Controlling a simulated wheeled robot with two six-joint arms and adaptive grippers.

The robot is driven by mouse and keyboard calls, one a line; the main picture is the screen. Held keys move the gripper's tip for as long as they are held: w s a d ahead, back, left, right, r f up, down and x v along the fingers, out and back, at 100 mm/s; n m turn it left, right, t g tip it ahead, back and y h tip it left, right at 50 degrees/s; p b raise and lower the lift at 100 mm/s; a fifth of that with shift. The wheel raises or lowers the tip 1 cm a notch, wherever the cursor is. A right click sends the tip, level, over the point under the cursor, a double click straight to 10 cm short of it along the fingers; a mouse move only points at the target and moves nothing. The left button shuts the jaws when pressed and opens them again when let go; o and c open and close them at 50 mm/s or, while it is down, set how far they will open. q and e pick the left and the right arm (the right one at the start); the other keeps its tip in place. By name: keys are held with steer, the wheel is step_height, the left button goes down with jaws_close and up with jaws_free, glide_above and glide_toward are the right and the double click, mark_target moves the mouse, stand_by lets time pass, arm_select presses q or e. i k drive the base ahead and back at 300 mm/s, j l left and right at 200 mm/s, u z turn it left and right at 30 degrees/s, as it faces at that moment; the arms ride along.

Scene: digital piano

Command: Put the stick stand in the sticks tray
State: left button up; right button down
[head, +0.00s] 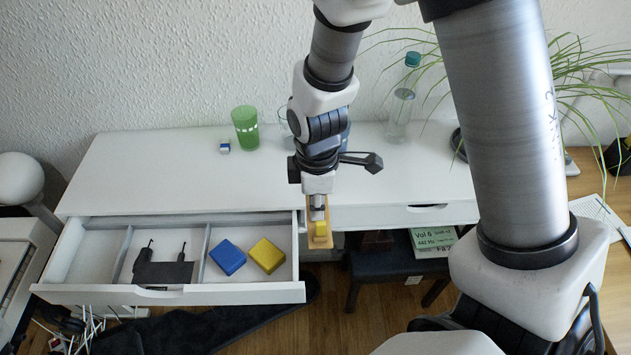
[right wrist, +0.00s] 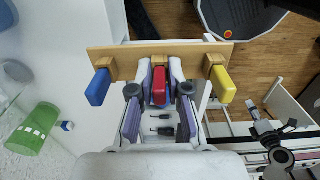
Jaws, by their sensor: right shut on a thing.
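The stick stand (head: 320,236) is a wooden bar, seen nearly end-on in the head view, with a yellow part showing. In the right wrist view the wooden bar (right wrist: 130,50) carries a blue piece, a red piece and a yellow piece. My right gripper (head: 318,207) is shut on the stand at its middle, around the red piece. It holds the stand in the air by the right end of the open drawer. I cannot tell which compartment is the sticks tray. The drawer (head: 225,293) has dividers. My left gripper is not in view.
The drawer's left compartment looks empty. A black adapter-like object (head: 162,268) lies in the middle one, and a blue block (head: 228,257) and a yellow block (head: 266,254) in the right one. A green cup (head: 245,128) and a bottle (head: 402,105) stand on the white desk (head: 150,170).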

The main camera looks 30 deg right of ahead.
mark_target(99, 262)
steer(key=k, duration=1)
